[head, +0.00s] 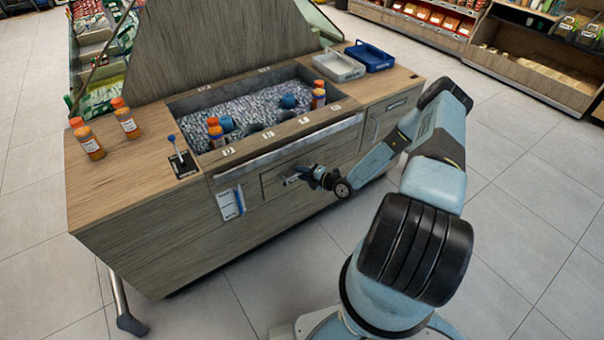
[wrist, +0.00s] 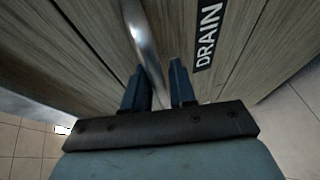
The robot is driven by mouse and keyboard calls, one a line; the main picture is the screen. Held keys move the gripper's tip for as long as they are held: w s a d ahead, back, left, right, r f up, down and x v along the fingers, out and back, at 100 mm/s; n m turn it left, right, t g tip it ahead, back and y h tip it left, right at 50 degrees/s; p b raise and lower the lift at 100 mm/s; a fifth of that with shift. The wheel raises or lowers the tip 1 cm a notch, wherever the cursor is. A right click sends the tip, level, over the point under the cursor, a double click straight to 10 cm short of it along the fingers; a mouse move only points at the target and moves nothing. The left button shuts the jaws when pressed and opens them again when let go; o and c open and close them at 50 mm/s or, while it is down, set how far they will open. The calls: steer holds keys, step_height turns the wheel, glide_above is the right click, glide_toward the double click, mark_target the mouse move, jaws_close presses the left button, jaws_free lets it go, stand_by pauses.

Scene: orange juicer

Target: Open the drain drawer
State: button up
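The drain drawer's wooden front (head: 275,184) is set into the counter's front, below the ice bin. In the head view it looks flush with the panels around it. The wrist view shows its black DRAIN label (wrist: 208,35) and its curved metal bar handle (wrist: 139,32). My gripper (head: 298,176) is at the drawer front. Part of the handle is hidden in the head view by my gripper.
The ice bin (head: 183,104) holds ice, bottles and blue cups. Two orange bottles (head: 89,141) stand on the left of the counter. A grey tray (head: 339,66) and a blue tray (head: 369,57) sit at the right. The tiled floor (head: 235,275) before the counter is clear.

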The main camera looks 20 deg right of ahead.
steer(key=shift+c, duration=0.4)
jaws_close()
